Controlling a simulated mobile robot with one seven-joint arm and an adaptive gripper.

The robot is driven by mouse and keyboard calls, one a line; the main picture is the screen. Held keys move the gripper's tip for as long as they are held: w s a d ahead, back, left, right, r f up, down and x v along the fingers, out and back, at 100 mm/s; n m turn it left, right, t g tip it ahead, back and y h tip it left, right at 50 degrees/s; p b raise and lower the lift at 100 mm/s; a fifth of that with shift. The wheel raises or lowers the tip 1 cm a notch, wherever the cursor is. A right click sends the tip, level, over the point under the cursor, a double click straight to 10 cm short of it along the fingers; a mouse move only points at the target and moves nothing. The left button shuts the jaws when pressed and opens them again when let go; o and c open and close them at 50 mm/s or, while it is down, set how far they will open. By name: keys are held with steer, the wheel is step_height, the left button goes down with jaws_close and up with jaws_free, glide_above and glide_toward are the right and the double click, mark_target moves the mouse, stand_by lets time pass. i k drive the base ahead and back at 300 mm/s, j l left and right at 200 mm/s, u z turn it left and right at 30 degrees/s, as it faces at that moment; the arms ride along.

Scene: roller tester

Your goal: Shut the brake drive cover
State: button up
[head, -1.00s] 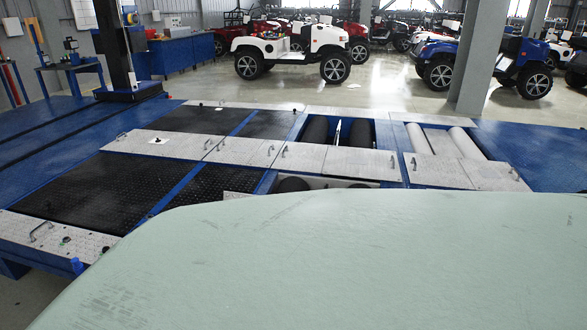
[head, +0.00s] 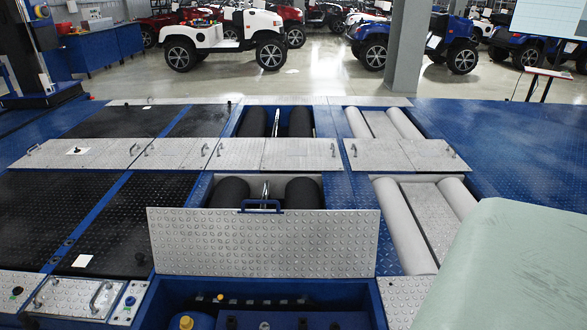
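A silver diamond-plate cover (head: 265,243) with a blue handle (head: 262,205) along its top edge stands raised and open in the head view, near the lower middle. I take it to be the brake drive cover. In front of it is an open blue-walled compartment (head: 378,303). Inside show a blue rounded part with a yellow cap (head: 186,322) and a dark row of fittings; the lower part is cut off by the frame. My gripper is not in view.
Black rollers (head: 303,192) lie behind the cover, and pale rollers (head: 403,225) in a bay to the right. Shut silver plates (head: 290,154) with handles run across behind. A grey pillar (head: 408,45) and several parked vehicles stand at the back. Blue decking (head: 500,150) at right is clear.

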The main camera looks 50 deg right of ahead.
mark_target(243, 243)
steer(key=z, duration=1.1)
steer(key=i+l+u, duration=0.15)
steer(key=i, duration=0.85)
